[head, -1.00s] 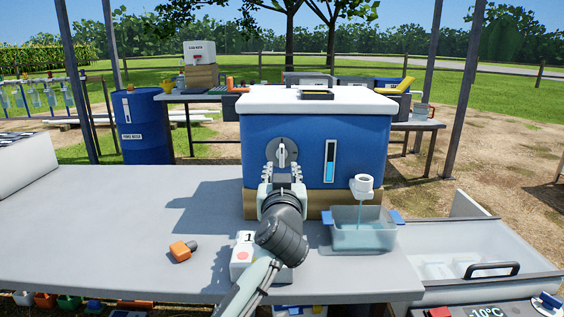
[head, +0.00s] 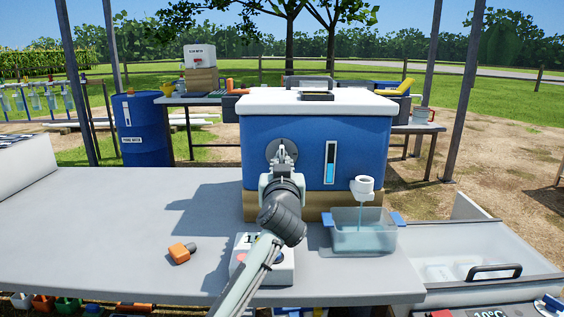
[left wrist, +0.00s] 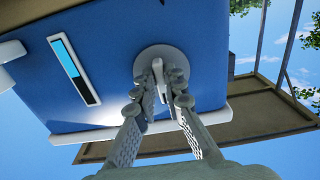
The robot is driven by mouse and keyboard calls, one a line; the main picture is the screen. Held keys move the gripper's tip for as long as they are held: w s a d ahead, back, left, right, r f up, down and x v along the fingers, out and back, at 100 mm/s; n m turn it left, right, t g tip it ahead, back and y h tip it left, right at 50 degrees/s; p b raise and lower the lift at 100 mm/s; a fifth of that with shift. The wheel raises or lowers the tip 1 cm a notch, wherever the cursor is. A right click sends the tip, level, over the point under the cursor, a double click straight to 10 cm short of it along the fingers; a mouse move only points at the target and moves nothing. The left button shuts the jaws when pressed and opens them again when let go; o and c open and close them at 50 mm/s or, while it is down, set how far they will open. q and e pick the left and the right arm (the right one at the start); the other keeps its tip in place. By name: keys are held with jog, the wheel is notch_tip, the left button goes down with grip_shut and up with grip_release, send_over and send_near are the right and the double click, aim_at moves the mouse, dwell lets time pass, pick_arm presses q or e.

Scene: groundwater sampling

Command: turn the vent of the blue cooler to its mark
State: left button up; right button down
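The blue cooler (head: 215,0) is not at that corner; its blue front (head: 360,135) stands on a wooden base under a white lid. Its vent (head: 271,150) is a grey disc with an upright handle on the left of the front. The vent also shows in the left wrist view (left wrist: 182,55). My left gripper (head: 283,155) reaches it from the front, with its fingers (left wrist: 160,85) closed in on both sides of the handle. The gripper hides much of the vent in the head view. I cannot make out the mark. My right gripper is not in view.
A white spout (head: 363,187) pours into a clear tub (head: 362,237) at the right. A control box (head: 283,268) sits below my left arm. An orange-ended object (head: 181,253) lies on the grey table (head: 120,215), whose left part is mostly clear.

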pick_arm(q)
grip_shut()
jog(key=shift+r, duration=0.15)
jog(key=m+p, duration=0.1)
jog(key=p, duration=0.1)
jog(key=m+p, duration=0.1)
jog(key=m, duration=0.1)
jog(key=shift+a+r+p, duration=0.15)
jog(key=shift+r+p, duration=0.1)
jog(key=shift+p, duration=0.15)
jog(key=shift+f+m, duration=0.2)
jog(key=shift+m, duration=0.7)
jog(key=m, duration=1.3)
jog(key=shift+a+r, duration=0.25)
jog(key=shift+r, duration=0.1)
jog(key=o, duration=0.7)
grip_release()
